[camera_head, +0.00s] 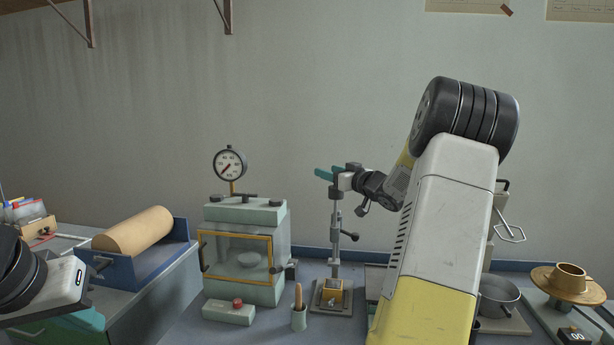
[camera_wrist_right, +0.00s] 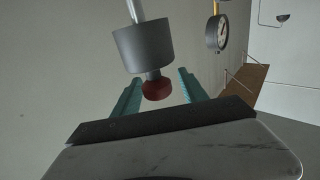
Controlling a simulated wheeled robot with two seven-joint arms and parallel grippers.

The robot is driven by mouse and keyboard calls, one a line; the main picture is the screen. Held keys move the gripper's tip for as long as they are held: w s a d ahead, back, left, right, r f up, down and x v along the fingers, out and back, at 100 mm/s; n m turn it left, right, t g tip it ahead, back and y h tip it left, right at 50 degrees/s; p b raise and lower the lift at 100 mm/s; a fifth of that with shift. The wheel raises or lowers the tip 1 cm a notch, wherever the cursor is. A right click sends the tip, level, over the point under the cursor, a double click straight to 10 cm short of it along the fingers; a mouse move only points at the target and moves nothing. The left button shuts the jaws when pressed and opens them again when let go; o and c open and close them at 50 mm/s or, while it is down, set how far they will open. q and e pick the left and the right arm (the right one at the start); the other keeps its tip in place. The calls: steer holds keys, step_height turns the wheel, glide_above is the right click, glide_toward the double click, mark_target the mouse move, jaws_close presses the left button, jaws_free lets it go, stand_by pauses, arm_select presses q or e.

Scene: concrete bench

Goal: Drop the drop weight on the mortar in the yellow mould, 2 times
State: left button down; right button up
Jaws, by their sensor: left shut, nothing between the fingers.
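The drop weight (camera_wrist_right: 143,47) is a dark grey cylinder on a metal rod, with a dark red knob (camera_wrist_right: 157,89) at its end, seen in the right wrist view. In the head view it looks high on the upright rod (camera_head: 335,225) of a small stand. The yellow mould (camera_head: 333,292) sits at the foot of this rod; its mortar is too small to make out. My right gripper (camera_wrist_right: 160,88) is open, its teal fingers apart on either side of the knob, with gaps showing. My left gripper (camera_head: 82,312) is shut and empty at the lower left, partly cut off.
A press with a gauge (camera_head: 247,250) stands left of the stand. A pot with a wooden handle (camera_head: 299,318) and a box with a red button (camera_head: 229,312) are in front. A brown roll (camera_head: 133,231) lies left; a pan (camera_head: 498,297) and brass dish (camera_head: 568,286) stand right.

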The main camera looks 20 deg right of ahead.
steer(key=shift+f, duration=0.15)
steer(key=v, duration=0.7)
steer(key=shift+s, duration=0.4)
steer(key=shift+d, duration=0.1)
